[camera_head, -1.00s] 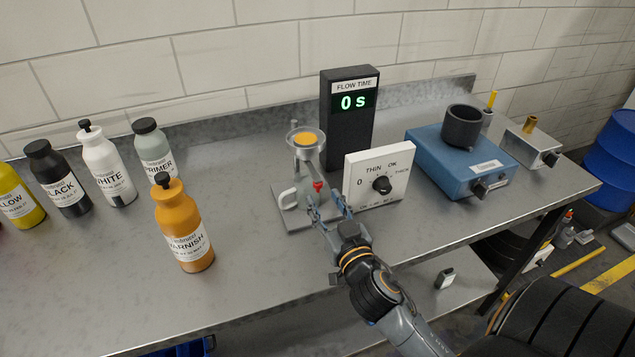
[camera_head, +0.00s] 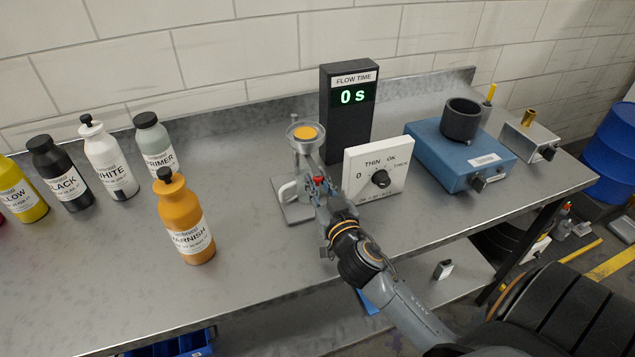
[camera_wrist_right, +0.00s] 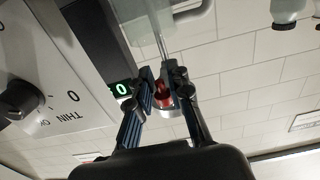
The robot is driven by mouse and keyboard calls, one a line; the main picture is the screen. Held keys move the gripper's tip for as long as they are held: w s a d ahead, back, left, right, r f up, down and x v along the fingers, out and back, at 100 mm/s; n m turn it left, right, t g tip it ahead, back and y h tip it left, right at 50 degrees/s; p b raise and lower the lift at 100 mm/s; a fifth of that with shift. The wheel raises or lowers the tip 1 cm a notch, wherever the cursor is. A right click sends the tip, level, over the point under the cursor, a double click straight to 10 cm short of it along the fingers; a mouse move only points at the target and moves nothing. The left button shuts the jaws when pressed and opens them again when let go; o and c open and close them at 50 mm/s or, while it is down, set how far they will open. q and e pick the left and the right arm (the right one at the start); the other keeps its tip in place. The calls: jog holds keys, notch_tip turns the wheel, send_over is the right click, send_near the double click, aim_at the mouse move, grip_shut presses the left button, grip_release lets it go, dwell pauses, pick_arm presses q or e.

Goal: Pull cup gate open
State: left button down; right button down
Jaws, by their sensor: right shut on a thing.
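The flow cup (camera_head: 305,132), with orange liquid in it, sits on its stand above a metal base plate (camera_head: 297,215). The small red cup gate (camera_head: 318,180) shows just below the cup. A pale handled mug (camera_head: 288,191) stands on the plate beside my gripper. My right gripper (camera_head: 323,187) is at the gate. In the right wrist view its two fingers (camera_wrist_right: 163,90) are closed around the red gate (camera_wrist_right: 163,93). The fingers partly hide the gate. My left gripper is not in view.
The flow time display (camera_head: 347,112) reads 0 s behind the stand. A white dial box (camera_head: 375,168) stands close to the right of my gripper. The orange varnish bottle (camera_head: 184,220) and several other bottles stand left. A blue device (camera_head: 462,160) is further right.

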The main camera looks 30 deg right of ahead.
jog(key=shift+s+a+f, duration=0.1)
jog(key=shift+s+a, duration=0.05)
jog(key=shift+s, duration=0.3)
jog(key=shift+v, duration=0.9)
jog(key=c, duration=1.2)
grip_release()
jog(key=shift+s, duration=0.1)
jog(key=v, duration=1.2)
